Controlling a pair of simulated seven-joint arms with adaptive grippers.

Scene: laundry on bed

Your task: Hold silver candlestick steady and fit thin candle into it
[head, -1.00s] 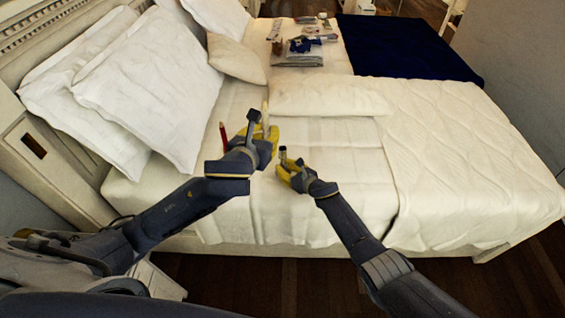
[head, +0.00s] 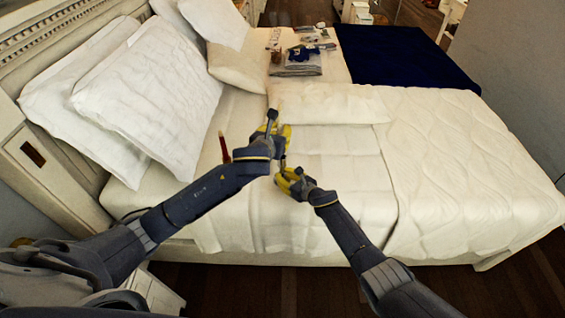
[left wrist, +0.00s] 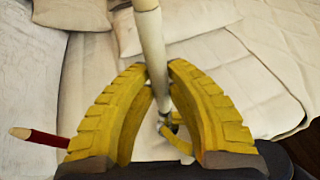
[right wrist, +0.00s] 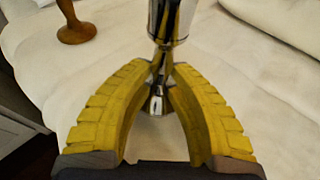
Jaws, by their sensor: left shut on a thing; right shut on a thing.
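The thin cream candle (left wrist: 152,50) is between the fingers of my left gripper (left wrist: 168,72), which is shut on it. The candle slants slightly in the left wrist view. The silver candlestick (right wrist: 170,18) is in my right gripper (right wrist: 160,72), shut around its narrow stem, with the cup above the fingers. In the head view my left gripper (head: 279,136) is just above and left of my right gripper (head: 290,180). The candlestick shows partly beyond the candle's lower end in the left wrist view (left wrist: 169,122). I cannot tell whether candle and cup touch.
A red stick-shaped thing (head: 224,148) stands left of my left gripper. A brown wooden base (right wrist: 76,32) shows in the right wrist view. Pillows (head: 150,95) lie to the left. Folded items (head: 297,65) lie at the back. The white bedding right of the grippers is clear.

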